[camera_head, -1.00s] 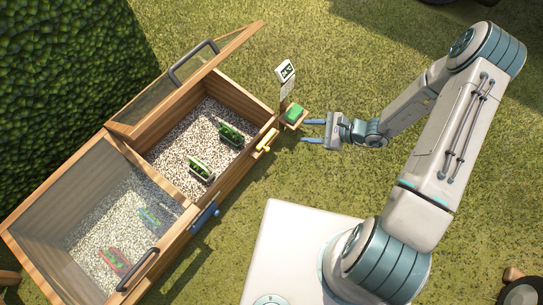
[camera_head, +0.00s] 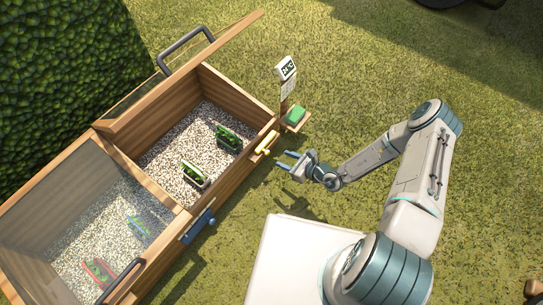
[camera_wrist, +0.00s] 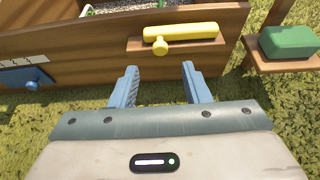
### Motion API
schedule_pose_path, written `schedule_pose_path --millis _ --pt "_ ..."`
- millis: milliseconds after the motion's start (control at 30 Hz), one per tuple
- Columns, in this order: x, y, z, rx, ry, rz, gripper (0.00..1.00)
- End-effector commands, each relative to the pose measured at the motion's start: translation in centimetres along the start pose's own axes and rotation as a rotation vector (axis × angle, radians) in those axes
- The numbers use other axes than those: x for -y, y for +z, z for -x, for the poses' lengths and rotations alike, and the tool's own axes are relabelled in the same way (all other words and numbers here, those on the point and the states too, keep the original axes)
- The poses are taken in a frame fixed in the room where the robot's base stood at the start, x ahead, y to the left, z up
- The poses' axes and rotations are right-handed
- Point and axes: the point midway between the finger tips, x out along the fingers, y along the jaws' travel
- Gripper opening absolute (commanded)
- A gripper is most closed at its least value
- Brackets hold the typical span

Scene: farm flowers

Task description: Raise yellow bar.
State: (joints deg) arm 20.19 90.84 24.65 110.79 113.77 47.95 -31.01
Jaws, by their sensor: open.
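The yellow bar (camera_head: 267,142) is on the outer front wall of the wooden planter box, near its right corner. In the wrist view the yellow bar (camera_wrist: 181,32) lies level along a small wooden ledge, with a round yellow knob (camera_wrist: 160,48) below it. My gripper (camera_head: 286,160) is open and empty, just in front of the bar and apart from it. In the wrist view its two blue fingers (camera_wrist: 158,72) point at the bar, one toward each side of it.
A green block (camera_head: 295,115) sits on a side shelf below a temperature display (camera_head: 287,68). A blue handle (camera_head: 198,226) is on the box front. The right compartment's lid (camera_head: 180,75) stands open. Planters lie inside on gravel. Grass is clear around my gripper.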

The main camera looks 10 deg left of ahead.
Motion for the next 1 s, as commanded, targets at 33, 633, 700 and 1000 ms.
schedule_pose_path --millis 33,633,700,1000 --pt "0.0 -0.4 -1.4 0.002 0.000 0.001 0.43" --pt "0.1 0.0 -7.6 0.000 0.000 0.000 0.43" --pt "0.1 0.0 -7.6 0.000 0.000 0.000 0.43" --pt "0.0 0.0 -7.6 0.001 0.000 0.000 0.00"
